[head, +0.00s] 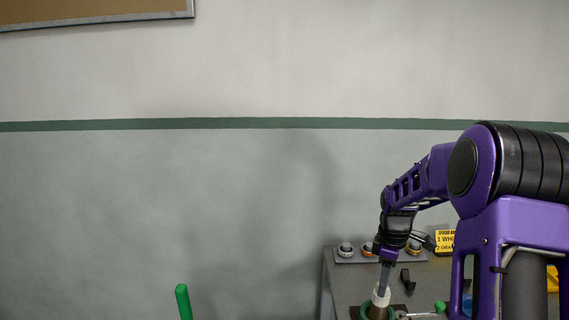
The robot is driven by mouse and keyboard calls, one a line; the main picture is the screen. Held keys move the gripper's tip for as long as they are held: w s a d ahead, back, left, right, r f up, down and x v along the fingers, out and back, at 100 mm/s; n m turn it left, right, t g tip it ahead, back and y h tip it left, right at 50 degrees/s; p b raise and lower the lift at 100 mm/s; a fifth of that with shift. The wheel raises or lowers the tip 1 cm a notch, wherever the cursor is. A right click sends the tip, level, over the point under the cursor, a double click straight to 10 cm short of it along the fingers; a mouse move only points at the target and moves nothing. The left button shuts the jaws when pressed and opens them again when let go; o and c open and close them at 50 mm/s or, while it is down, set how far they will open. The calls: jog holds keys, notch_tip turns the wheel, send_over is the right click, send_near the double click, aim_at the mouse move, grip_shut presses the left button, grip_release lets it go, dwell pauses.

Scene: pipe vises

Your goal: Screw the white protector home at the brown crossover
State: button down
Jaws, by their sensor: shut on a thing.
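The white protector (381,297) shows low in the head view, upright at the end of my gripper (384,283). My gripper points straight down and is shut on the white protector. The protector appears to meet the top of the brown piece. I cannot tell how far it sits on the thread.
A grey table (342,285) carries a rack (350,258) at its back with several ring-like protectors. A yellow sign (445,240) stands to its right. A black bracket (407,279) is right of my gripper. A green rod (184,302) rises at lower left.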

jog(key=m, duration=1.3)
jog(key=shift+m, duration=0.7)
jog(key=m+p, duration=0.1)
jog(key=m, duration=0.2)
jog(key=shift+f+m, duration=0.1)
jog(key=shift+m, duration=0.2)
jog(key=m, duration=0.5)
jog(key=shift+m, duration=0.3)
jog(key=c, duration=0.9)
grip_release()
jog(key=shift+m, duration=0.7)
jog(key=shift+c, duration=0.2)
grip_shut()
